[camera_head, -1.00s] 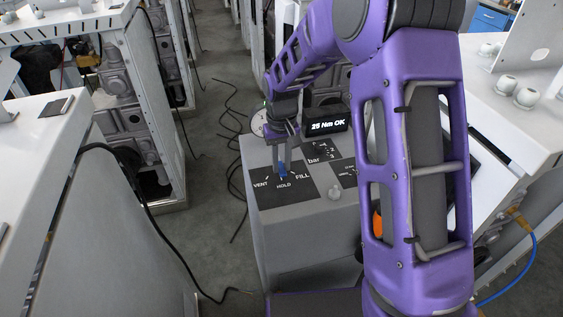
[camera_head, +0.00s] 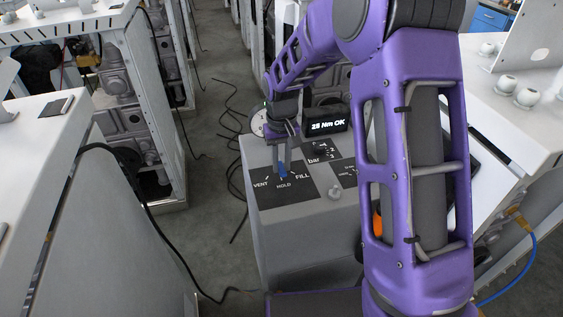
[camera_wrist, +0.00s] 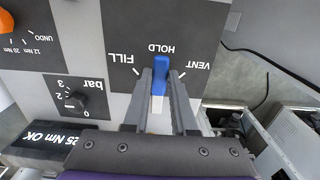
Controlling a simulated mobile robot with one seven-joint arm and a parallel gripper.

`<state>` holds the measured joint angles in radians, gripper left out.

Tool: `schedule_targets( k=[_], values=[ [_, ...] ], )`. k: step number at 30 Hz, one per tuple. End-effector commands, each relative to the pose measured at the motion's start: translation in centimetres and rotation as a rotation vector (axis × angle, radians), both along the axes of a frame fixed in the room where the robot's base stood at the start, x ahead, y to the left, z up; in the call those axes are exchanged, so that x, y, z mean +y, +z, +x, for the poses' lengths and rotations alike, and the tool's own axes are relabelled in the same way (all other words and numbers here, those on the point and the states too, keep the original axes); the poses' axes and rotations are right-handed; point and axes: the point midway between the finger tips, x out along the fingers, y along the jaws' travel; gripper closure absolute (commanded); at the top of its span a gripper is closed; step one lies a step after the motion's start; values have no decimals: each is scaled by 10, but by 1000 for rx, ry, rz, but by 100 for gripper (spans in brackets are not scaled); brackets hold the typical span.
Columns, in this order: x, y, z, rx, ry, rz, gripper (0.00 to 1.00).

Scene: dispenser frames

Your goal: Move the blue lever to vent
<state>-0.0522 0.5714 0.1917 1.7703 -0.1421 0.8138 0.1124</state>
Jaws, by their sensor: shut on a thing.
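The blue lever (camera_wrist: 160,75) stands on a dark panel marked VENT, HOLD and FILL, and points at HOLD. In the head view the lever (camera_head: 283,170) shows at my fingertips, with VENT on the left and FILL on the right. My gripper (camera_wrist: 166,100) is shut on the lever, one finger on each side of it. It also shows in the head view (camera_head: 282,160), reaching down from above. The lever's base is partly hidden between the fingers.
A pressure knob (camera_wrist: 75,101) marked bar and a display (camera_head: 328,126) reading 25 Nm OK sit beside the lever panel. White benches stand on both sides, with cables on the floor.

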Motion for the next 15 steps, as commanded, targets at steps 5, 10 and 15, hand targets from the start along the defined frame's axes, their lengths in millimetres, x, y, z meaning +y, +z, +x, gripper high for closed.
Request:
schedule_targets(
  k=[5,10,15],
  values=[
    [1,1,1,-2,-7,0,100],
    [4,0,0,-2,-50,-1,100],
    [10,0,-1,-2,-148,0,100]
  ],
)
